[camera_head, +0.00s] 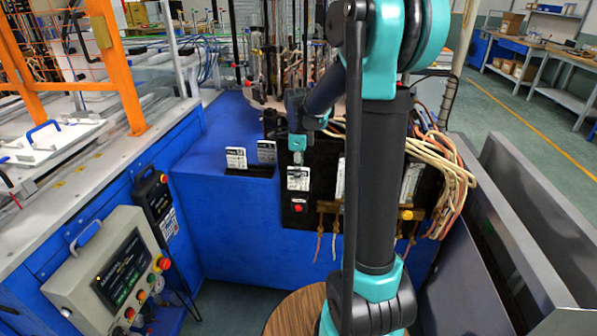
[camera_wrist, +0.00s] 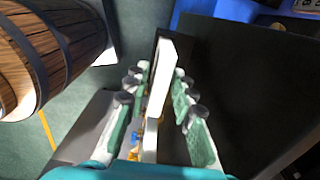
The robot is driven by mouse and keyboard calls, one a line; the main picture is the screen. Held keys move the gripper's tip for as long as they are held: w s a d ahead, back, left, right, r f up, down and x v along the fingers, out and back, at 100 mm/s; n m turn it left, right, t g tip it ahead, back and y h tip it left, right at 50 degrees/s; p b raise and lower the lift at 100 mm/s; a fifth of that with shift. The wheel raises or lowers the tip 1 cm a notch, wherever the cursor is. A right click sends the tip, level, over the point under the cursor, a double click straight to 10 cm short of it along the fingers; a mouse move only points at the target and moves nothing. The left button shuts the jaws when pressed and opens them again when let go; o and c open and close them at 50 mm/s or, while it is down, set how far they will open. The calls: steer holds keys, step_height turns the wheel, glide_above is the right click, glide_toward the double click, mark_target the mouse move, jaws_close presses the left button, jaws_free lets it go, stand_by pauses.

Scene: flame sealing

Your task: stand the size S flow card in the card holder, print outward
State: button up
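A white flow card (camera_head: 298,178) with dark print stands upright in front of the black panel, print facing the head camera. My gripper (camera_head: 297,157) is right above it, pointing down. In the wrist view the card (camera_wrist: 163,72) shows almost edge-on as a white strip between the green finger pads of my gripper (camera_wrist: 162,85), which appear closed on it. Two other white cards, a left one (camera_head: 236,158) and a right one (camera_head: 266,151), stand upright on a dark base (camera_head: 250,171) on the blue top. Size letters are too small to read. I cannot tell whether the held card touches a holder.
The black panel (camera_head: 325,162) carries a red button (camera_head: 298,208) below the card, with brass fittings and pale hoses at its right. A control box (camera_head: 125,268) stands at the left. A wooden barrel (camera_wrist: 45,60) shows in the wrist view. The blue top left of the cards is clear.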

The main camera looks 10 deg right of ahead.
steer(key=shift+o, duration=0.4)
step_height(320, 180, up, 11)
steer(key=s+d+f+n+t, duration=0.2)
steer(key=s+f+n, duration=0.6)
steer(key=s+n, duration=0.2)
steer(key=s+d+f+n+t, duration=0.2)
steer(key=s+f+n, duration=0.7)
steer(key=s+n, duration=0.2)
steer(key=shift+s+f+n, duration=0.15)
steer(key=shift+s+n, duration=0.15)
steer(key=shift+s, duration=0.2)
